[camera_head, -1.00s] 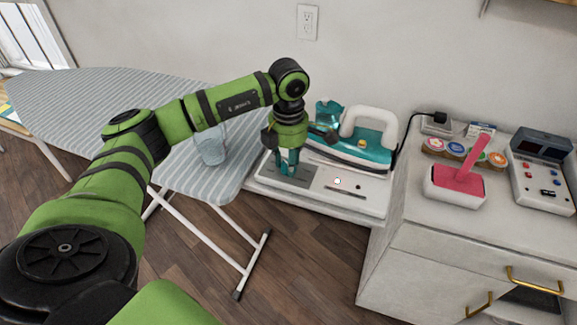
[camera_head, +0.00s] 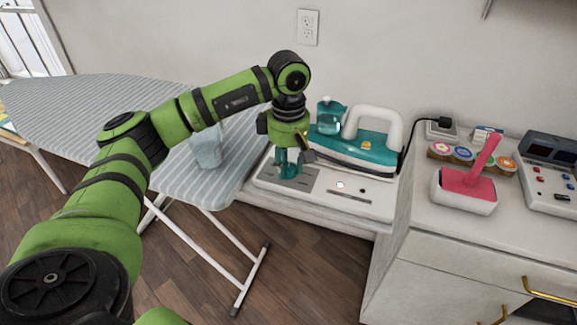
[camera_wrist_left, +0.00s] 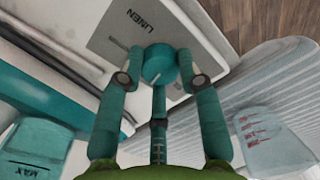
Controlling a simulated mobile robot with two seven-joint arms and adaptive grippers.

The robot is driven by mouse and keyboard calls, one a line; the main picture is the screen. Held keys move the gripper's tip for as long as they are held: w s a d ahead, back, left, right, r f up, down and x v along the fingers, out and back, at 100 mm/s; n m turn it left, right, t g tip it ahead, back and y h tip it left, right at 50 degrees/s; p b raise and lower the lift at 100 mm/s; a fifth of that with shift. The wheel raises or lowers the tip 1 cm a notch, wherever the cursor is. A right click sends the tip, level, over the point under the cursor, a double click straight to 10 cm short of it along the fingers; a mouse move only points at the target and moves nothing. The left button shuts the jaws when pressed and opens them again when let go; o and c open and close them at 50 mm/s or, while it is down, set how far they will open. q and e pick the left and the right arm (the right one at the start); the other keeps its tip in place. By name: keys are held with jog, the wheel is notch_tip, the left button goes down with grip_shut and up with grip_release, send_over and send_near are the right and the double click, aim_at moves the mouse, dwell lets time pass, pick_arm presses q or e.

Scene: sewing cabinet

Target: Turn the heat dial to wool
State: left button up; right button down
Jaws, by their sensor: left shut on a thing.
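The teal heat dial (camera_wrist_left: 159,63) sits on the pale base of the iron station, seen in the left wrist view. The word LINEN is printed on a grey plate (camera_wrist_left: 122,38) beside it; I see no word for wool. My left gripper (camera_wrist_left: 160,80) has a teal finger on each side of the dial and is shut on it. In the head view the same gripper (camera_head: 288,170) points down at the grey plate (camera_head: 300,182) at the left end of the station base (camera_head: 372,207), and mostly hides the dial. My right gripper is not in view.
The teal and white iron (camera_head: 362,148) and a teal water tank (camera_head: 329,116) stand close behind my gripper. A clear cup (camera_head: 209,151) is on the striped ironing board (camera_head: 95,105) at left. A pink-handled thing (camera_head: 465,190) stands on the cabinet at right.

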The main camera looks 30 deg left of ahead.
aim_at(288, 167)
pick_arm(q)
jog(key=shift+s+f+m, duration=0.1)
jog(key=shift+f+m, duration=0.05)
jog(key=shift+m, duration=0.75)
jog(key=shift+b, duration=0.3)
jog(key=o, duration=1.1)
jog(key=shift+o, duration=0.2)
jog(key=shift+r, duration=0.2)
jog(key=shift+r, duration=0.25)
notch_tip(288, 167, up, 11)
jog(key=shift+r, duration=0.15)
